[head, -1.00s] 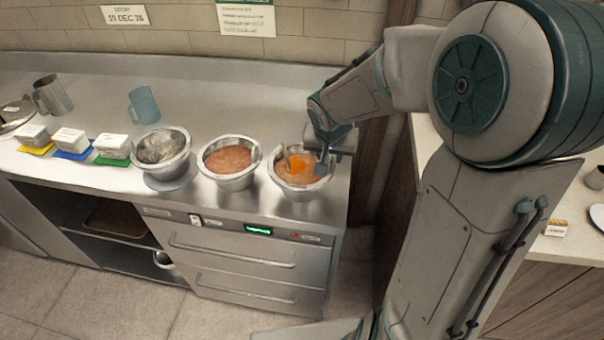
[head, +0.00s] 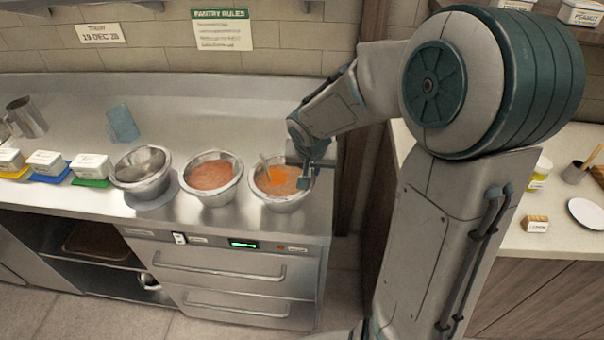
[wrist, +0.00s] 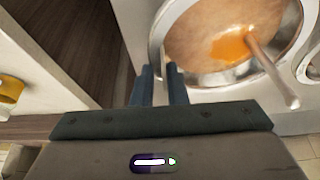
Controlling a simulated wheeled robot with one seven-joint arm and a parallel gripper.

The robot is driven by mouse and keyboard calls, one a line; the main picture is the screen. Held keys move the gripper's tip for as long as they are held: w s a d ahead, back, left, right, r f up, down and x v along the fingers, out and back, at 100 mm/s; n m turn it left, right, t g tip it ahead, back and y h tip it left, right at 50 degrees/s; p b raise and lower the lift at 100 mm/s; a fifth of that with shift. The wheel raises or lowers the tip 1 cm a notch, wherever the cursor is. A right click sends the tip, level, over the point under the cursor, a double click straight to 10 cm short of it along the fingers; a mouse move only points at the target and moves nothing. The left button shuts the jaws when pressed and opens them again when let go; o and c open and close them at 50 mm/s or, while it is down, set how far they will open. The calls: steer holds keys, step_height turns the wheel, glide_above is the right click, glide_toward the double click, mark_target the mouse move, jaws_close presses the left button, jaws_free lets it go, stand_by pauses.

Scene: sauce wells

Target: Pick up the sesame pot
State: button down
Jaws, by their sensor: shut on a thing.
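Three steel pots stand in a row along the counter's front, with no readable label to tell me which is the sesame pot. The right pot (head: 283,202) holds brown sauce with an orange patch and a leaning utensil; it also shows in the wrist view (wrist: 210,77). The middle pot (head: 211,196) holds reddish-brown sauce. The left pot (head: 143,186) looks grey inside. My gripper (head: 306,178) is at the right pot's right side. In the wrist view my gripper (wrist: 160,75) is shut on this pot's rim. I cannot tell whether the pot is off the counter.
White tubs on coloured cards (head: 89,169), a blue cup (head: 123,124) and a steel jug (head: 26,118) stand to the left. A second counter (head: 545,240) at right holds a plate (head: 588,212) and small jars.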

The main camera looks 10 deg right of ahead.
steer(key=shift+r, duration=0.75)
step_height(320, 180, up, 3)
steer(key=shift+p, duration=0.4)
steer(key=s+d+r, duration=0.3)
steer(key=d+r, duration=0.3)
steer(key=d, duration=0.5)
steer(key=shift+s+r+p, duration=0.15)
steer(key=shift+r+p, duration=0.15)
steer(key=shift+p, duration=0.1)
steer(key=shift+f, duration=0.1)
steer(key=shift+a+f+b, duration=0.3)
steer(key=shift+a+b, duration=0.15)
steer(key=shift+b, duration=0.1)
